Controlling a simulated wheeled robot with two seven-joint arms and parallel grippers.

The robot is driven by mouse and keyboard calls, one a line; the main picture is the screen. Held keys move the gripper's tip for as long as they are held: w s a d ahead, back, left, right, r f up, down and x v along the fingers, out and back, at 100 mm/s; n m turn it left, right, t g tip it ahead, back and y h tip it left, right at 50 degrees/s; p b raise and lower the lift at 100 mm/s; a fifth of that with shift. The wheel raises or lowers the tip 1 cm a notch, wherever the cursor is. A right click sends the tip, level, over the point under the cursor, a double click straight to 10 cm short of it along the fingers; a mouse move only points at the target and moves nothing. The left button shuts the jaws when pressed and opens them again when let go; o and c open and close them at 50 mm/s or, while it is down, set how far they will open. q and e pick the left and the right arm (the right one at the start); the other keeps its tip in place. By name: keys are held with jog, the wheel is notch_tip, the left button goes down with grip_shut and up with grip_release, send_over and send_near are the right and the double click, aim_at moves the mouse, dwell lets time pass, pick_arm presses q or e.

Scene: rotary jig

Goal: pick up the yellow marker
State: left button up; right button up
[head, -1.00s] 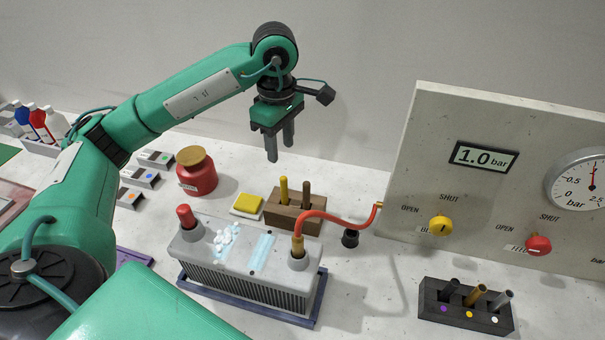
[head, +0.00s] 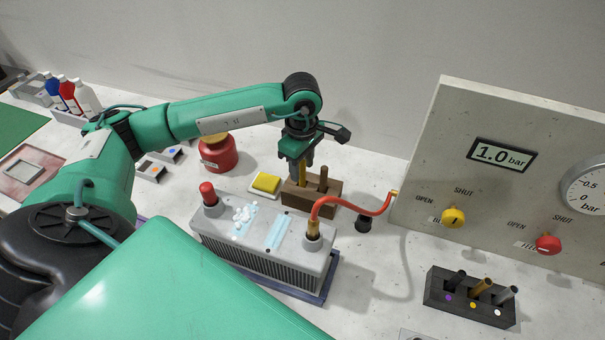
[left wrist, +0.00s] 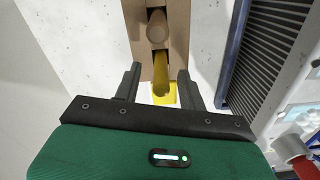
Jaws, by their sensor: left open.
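The yellow marker (head: 302,172) stands upright in a wooden block holder (head: 325,198), beside a brown marker (head: 323,180). My left gripper (head: 301,170) is over the holder at the yellow marker. In the left wrist view the yellow marker (left wrist: 160,75) shows between the two open fingers of my left gripper (left wrist: 160,80), with a gap on both sides. The brown marker (left wrist: 158,28) is beyond it in the block. My right gripper is not in view.
A grey finned unit (head: 265,240) with a red hose (head: 350,208) stands in front of the holder. A gauge panel (head: 480,130) and black socket rack (head: 468,298) are at right.

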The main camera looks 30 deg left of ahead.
pick_arm(q)
jog(key=shift+f, duration=0.85)
jog(key=shift+c, duration=0.4)
grip_shut()
